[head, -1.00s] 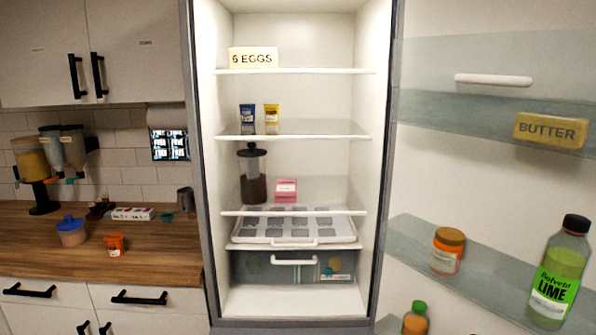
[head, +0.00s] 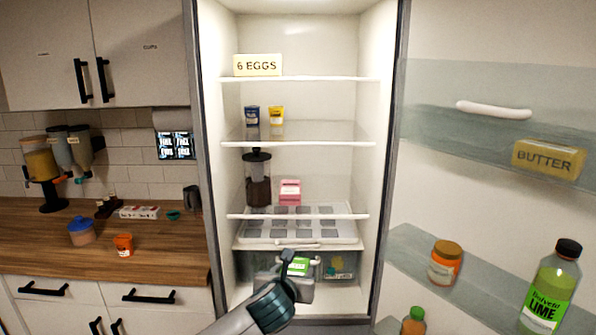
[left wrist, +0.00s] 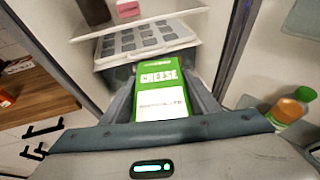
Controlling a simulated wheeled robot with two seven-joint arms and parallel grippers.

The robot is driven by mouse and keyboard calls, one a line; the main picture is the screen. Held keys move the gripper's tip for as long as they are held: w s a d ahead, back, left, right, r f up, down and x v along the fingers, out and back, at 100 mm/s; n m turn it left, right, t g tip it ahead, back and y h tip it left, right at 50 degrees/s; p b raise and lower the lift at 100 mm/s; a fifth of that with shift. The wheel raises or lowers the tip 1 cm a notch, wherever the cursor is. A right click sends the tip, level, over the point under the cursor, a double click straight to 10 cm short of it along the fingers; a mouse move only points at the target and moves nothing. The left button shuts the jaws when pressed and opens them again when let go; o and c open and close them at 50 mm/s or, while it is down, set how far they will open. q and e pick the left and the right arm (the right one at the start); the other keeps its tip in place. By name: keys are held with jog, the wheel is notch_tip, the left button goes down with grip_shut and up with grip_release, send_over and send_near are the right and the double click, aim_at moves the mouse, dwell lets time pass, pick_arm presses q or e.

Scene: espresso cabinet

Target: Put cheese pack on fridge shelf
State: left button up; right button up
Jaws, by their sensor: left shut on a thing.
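The cheese pack (left wrist: 160,92) is green and white with "CHEESE" printed on it. My left gripper (head: 292,268) is shut on it, with a finger on each side in the left wrist view. In the head view the cheese pack (head: 299,266) shows as a small green and white patch, partly hidden by the gripper. The fridge shelves (head: 320,143) hold several items. The lower shelf (head: 345,216) carries a dark jar and a pink box. My right gripper is not in view.
An egg box (head: 257,65) sits on the top shelf, and a blue and a yellow pack (head: 277,115) on the one below, with free room to their right. A dark jar (head: 257,180) and pink box (head: 290,192) stand lower. The open door (head: 420,240) holds butter and bottles at right.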

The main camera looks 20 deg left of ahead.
pick_arm(q)
jog(key=w+a+r+y+p, duration=0.1)
jog(key=w+r+p, duration=0.1)
jog(key=w+r, duration=0.3)
jog(key=w+a+r+n+p, duration=0.1)
jog(key=w+r, duration=0.5)
jog(key=r, duration=0.7)
jog(key=w+a+r+n+y+p, duration=0.1)
jog(key=w+r+p, duration=0.3)
jog(key=r, duration=0.6)
jog(key=shift+w+a+y+p, duration=0.3)
jog(key=shift+w+a, duration=0.4)
jog(key=shift+w, duration=0.55)
jog(key=shift+r, duration=0.2)
